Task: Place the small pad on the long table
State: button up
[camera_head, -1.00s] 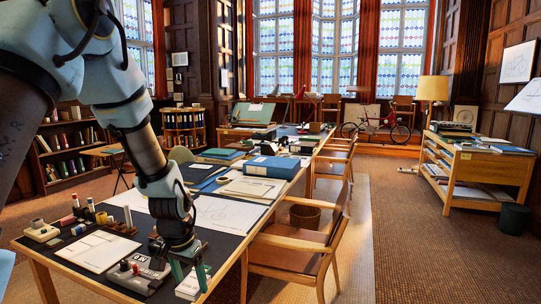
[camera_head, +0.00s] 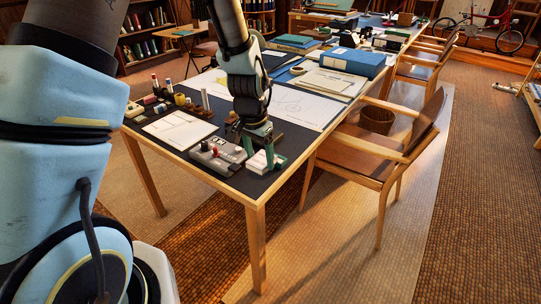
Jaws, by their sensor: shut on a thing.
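The long table (camera_head: 243,184) has a dark top with a pale wooden edge and runs from the near left toward the back right. My gripper (camera_head: 265,156) points down over the near right corner of the table. Its green fingers are shut on a small white block-like pad (camera_head: 262,161). The pad is low, at or just above the tabletop; I cannot tell whether it touches. The fingers hide part of it.
A grey device (camera_head: 216,155) with a red knob sits just left of my gripper. A white drawing sheet (camera_head: 180,129), small bottles and stamps lie farther left. A blue box (camera_head: 352,61) is farther back. A wooden chair (camera_head: 372,150) stands at the right side.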

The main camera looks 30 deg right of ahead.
aim_at(262, 185)
jog(key=shift+f+p, duration=0.65)
jog(key=shift+f, duration=3.1)
jog(key=shift+f, duration=0.15)
jog(key=o, duration=1.4)
jog(key=shift+c, duration=0.2)
